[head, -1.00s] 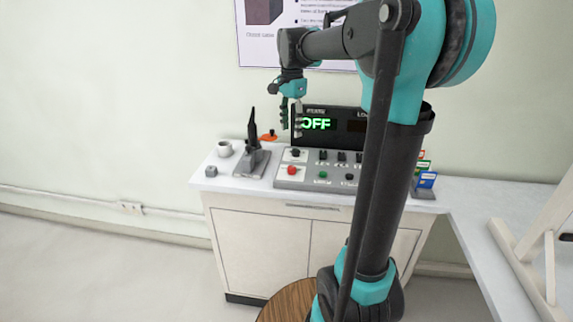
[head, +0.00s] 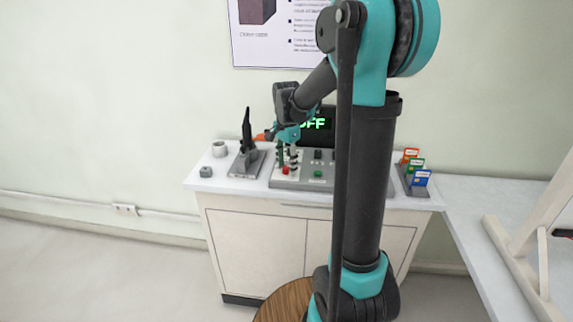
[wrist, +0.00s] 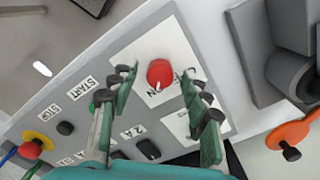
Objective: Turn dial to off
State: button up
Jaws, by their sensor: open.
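A red round dial (wrist: 160,73) with a small white mark at its edge sits on a white plate lettered OFF and ON, partly covered. It also shows in the head view (head: 286,170) on the grey control panel (head: 328,184). My gripper (wrist: 165,90) is open, with one finger on each side of the dial in the wrist view. I cannot tell whether the fingers touch it. In the head view, my gripper (head: 287,161) is low over the panel's left part. A display (head: 319,124) behind shows green letters, partly hidden, ending in FF.
A red-and-yellow button (wrist: 36,146) and START and STOP labels are on the panel. A rack of coloured cards (head: 416,173) is at right. My arm hides the panel's right side.

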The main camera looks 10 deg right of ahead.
grip_shut()
dwell(0.3)
